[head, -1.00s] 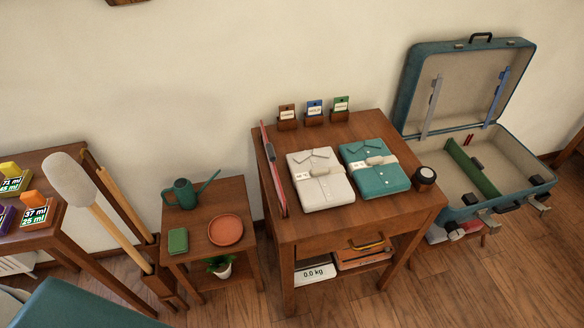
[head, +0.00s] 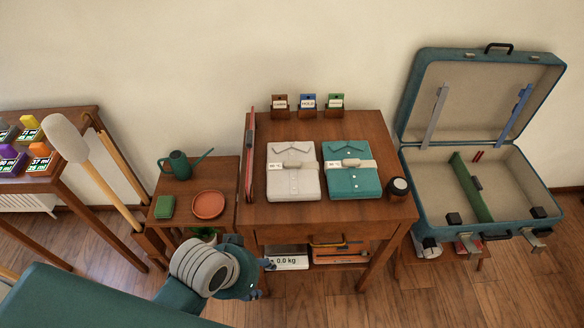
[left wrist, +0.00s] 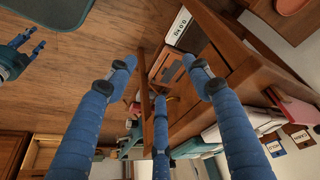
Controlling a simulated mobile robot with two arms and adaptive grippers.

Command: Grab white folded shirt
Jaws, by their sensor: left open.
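The white folded shirt (head: 293,183) lies flat on the wooden table, with a pale band and a small tag across it. A teal folded shirt (head: 352,183) lies close to its right. My left gripper (head: 268,265) is in front of the table's left front corner, below the tabletop and apart from the white shirt. In the left wrist view its blue fingers (left wrist: 162,85) are spread with nothing between them. Part of another blue-fingered gripper, which looks like my right one (left wrist: 28,45), shows at the left edge there. Its opening is unclear.
The table (head: 300,220) also holds a red upright item (head: 249,155) at its left edge, a dark round jar (head: 398,187) at right and several label holders (head: 307,104) behind. An open suitcase (head: 425,200) stands right. A small side table (head: 225,180) stands left.

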